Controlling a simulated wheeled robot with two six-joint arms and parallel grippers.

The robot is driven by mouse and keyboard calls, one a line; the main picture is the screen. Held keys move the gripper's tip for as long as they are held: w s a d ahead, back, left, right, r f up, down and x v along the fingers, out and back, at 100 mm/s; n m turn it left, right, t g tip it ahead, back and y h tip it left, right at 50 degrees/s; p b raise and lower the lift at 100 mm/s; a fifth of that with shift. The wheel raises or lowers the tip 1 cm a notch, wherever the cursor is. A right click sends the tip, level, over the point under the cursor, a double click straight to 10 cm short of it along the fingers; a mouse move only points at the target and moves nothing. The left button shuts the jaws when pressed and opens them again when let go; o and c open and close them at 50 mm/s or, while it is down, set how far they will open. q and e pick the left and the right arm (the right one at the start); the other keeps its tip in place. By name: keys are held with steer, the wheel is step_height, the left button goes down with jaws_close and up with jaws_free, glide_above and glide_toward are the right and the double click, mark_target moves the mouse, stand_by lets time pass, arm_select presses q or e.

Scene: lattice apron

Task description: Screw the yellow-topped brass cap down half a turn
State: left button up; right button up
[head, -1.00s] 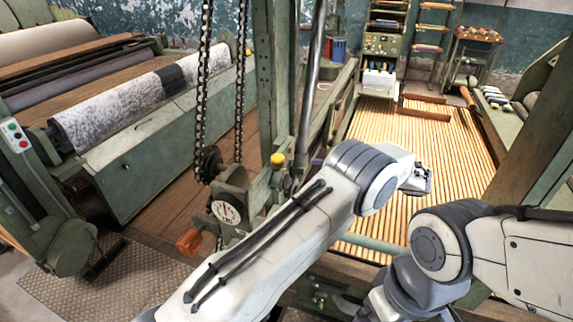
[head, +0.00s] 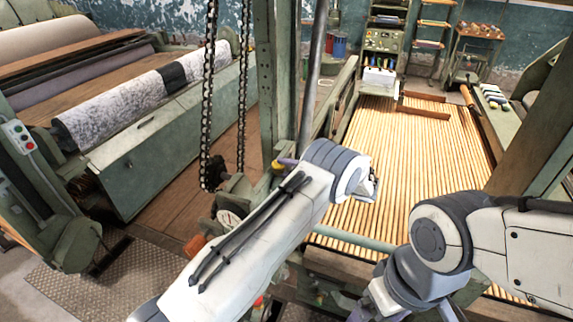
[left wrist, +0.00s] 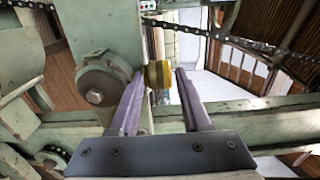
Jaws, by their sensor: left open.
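The yellow-topped brass cap (head: 277,166) is beside the green upright post in the head view, just beyond my left arm. In the left wrist view the cap (left wrist: 160,74) shows its yellow rim and brass side between the two fingertips. My left gripper (left wrist: 159,72) is open around it, with the cap closer to the left finger and a clear gap to the right finger. In the head view only a purple finger of my left gripper (head: 288,161) shows by the cap; my wrist hides the rest. My right gripper is not in view; only its arm shows.
A round dial (head: 228,217) and an orange part (head: 196,245) are below the cap. Hanging chains (head: 208,95) and the green post (head: 278,75) stand close by. A slatted wooden bed (head: 420,165) lies to the right, a fabric roll (head: 125,103) to the left.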

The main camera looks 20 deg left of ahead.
arm_select(q)
steer(key=shift+a, duration=0.1)
jaws_close()
